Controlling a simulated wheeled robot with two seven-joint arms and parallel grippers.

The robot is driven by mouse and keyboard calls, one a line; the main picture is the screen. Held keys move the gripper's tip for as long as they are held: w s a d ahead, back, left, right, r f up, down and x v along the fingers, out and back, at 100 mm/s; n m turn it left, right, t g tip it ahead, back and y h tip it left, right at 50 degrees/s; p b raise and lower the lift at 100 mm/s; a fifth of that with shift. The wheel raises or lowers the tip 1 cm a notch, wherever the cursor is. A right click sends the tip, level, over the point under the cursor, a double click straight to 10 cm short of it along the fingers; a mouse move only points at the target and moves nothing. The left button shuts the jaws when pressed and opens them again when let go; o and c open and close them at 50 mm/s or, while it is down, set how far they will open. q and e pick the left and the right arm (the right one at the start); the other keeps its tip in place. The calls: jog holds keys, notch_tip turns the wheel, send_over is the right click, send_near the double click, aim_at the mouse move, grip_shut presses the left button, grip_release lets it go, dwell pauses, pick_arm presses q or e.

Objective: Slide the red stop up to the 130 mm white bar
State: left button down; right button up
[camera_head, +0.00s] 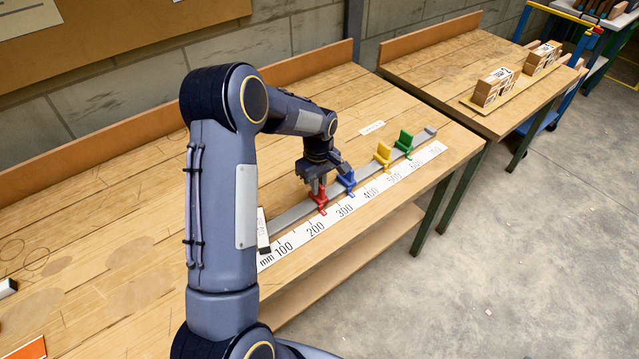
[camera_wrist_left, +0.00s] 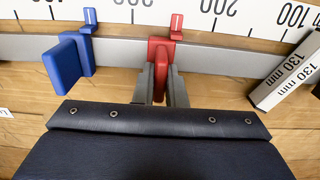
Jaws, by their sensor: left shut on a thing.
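The red stop (camera_head: 319,198) sits on the grey rail (camera_head: 292,213), with its pointer between 200 and 300 on the scale. My left gripper (camera_head: 317,186) is shut on its upright tab; in the left wrist view the red stop (camera_wrist_left: 161,62) stands between the two fingers (camera_wrist_left: 160,88). The white bar (camera_head: 262,229) is at the rail's low-number end. Its "130 mm" marking reads in the left wrist view (camera_wrist_left: 290,78). A clear stretch of rail separates the stop from the bar. My right gripper is not in view.
The blue stop (camera_head: 346,181) is close beside the red one, on the high-number side. Yellow (camera_head: 383,155) and green (camera_head: 403,141) stops stand farther along. The white mm scale (camera_head: 365,200) runs along the rail's front. A small white label (camera_head: 371,128) lies behind.

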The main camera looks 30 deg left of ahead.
pick_arm(q)
jog(key=s+a, duration=0.1)
jog(key=s, duration=0.2)
jog(key=s+a+b, duration=0.1)
jog(key=s+a, duration=0.1)
jog(key=s, duration=0.2)
jog(key=s+a+b, duration=0.1)
jog(key=s, duration=0.2)
jog(key=shift+s+a, duration=0.25)
jog(key=shift+s, duration=0.1)
jog(key=c, duration=1.5)
grip_release()
jog(key=shift+r, duration=0.15)
notch_tip(320, 180, up, 8)
jog(key=shift+f+b, duration=0.2)
jog(key=shift+b, duration=0.15)
